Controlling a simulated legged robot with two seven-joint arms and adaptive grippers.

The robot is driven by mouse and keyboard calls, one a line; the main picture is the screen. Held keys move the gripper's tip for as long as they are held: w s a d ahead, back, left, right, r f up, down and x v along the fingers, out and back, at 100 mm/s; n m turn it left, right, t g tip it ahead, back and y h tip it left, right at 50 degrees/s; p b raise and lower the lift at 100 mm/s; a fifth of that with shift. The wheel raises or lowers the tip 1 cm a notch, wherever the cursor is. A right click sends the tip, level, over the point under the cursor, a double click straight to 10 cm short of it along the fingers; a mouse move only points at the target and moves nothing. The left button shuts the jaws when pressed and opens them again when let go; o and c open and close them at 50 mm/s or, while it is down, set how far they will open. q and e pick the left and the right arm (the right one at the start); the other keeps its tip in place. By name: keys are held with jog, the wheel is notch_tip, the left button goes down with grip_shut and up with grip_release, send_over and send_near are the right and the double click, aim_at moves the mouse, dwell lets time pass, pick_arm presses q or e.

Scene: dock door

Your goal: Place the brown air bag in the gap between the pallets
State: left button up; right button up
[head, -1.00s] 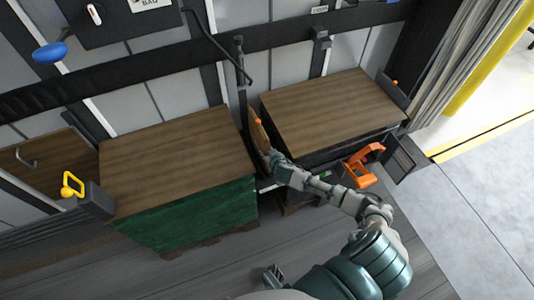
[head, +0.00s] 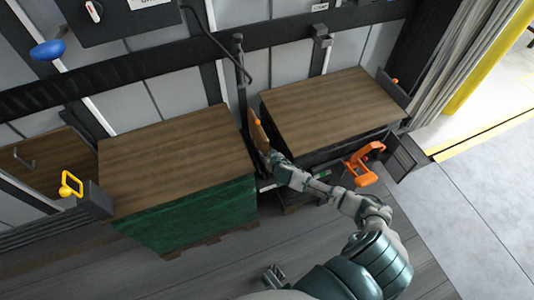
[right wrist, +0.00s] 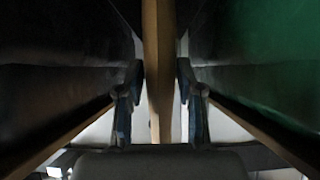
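The brown air bag (head: 256,132) is a thin upright panel with an orange tip, inside the gap between the two wood-topped pallet loads. The left load (head: 175,150) has a green wrapped side; the right load (head: 330,105) has a dark side. My right gripper (head: 269,156) is at the front of the gap. In the right wrist view, the bag (right wrist: 158,60) stands on edge between the fingers (right wrist: 159,80), whose tips appear to touch both faces. The bag's lower part is hidden. A small grey part (head: 274,275) at the bottom may be my left gripper; its fingers are unclear.
An orange tool (head: 364,164) sits at the front of the right load. A black post (head: 241,75) stands behind the gap. A yellow handle (head: 70,184) is at left. The grey floor (head: 470,210) at right is clear.

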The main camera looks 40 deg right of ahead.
jog(key=o, duration=0.4)
jog(key=shift+r, duration=0.1)
jog(key=shift+c, duration=0.2)
jog(key=shift+s, duration=0.1)
jog(key=v, duration=1.1)
jog(key=shift+s+r, duration=0.15)
jog(key=shift+s, duration=0.15)
jog(key=s+a+f+n+g+y+p, duration=0.1)
jog(key=s+a+f+g+p, duration=0.15)
jog(key=s+f, duration=0.55)
jog(key=s+a+f+n+g+p, duration=0.1)
jog(key=s+a+f+g+p, duration=0.15)
jog(key=s+f, duration=0.6)
pick_arm(q)
jog(key=s+f+p, duration=0.1)
jog(key=s+f, duration=0.3)
jog(key=f, duration=1)
jog(key=shift+a, duration=0.25)
pick_arm(e)
jog(key=s+a+f+n+g+y, duration=0.1)
jog(key=s+a+f+g, duration=0.3)
jog(key=s+a+f, duration=0.6)
jog(key=s+f+n, duration=0.1)
jog(key=s, duration=0.2)
jog(key=shift+s+a+f+n+y, duration=0.2)
jog(key=shift+s+f+n+y, duration=0.15)
jog(key=shift+s+n+y, duration=0.05)
